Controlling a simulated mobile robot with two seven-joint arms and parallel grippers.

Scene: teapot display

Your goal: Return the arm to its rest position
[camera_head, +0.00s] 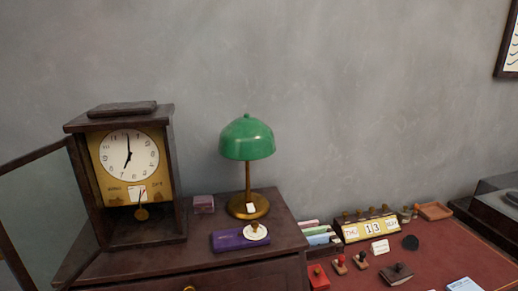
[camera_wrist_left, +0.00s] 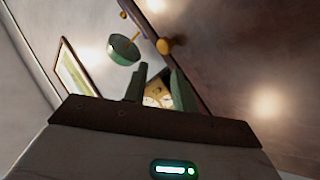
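My left gripper (camera_wrist_left: 159,88) shows only in the left wrist view, as two dark green fingers standing apart with a gap between them. I see nothing held between the fingers. Pale round shapes lie beyond the gap, too small to make out. Neither arm shows in the head view, and my right gripper is in neither view.
A wooden clock (camera_head: 128,156) with its glass door (camera_head: 40,205) swung open stands on the dark cabinet (camera_head: 180,262). A green lamp (camera_head: 247,140) and a purple box (camera_head: 230,241) are beside it. A red-topped desk (camera_head: 440,262) holds stamps and a date block (camera_head: 370,229).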

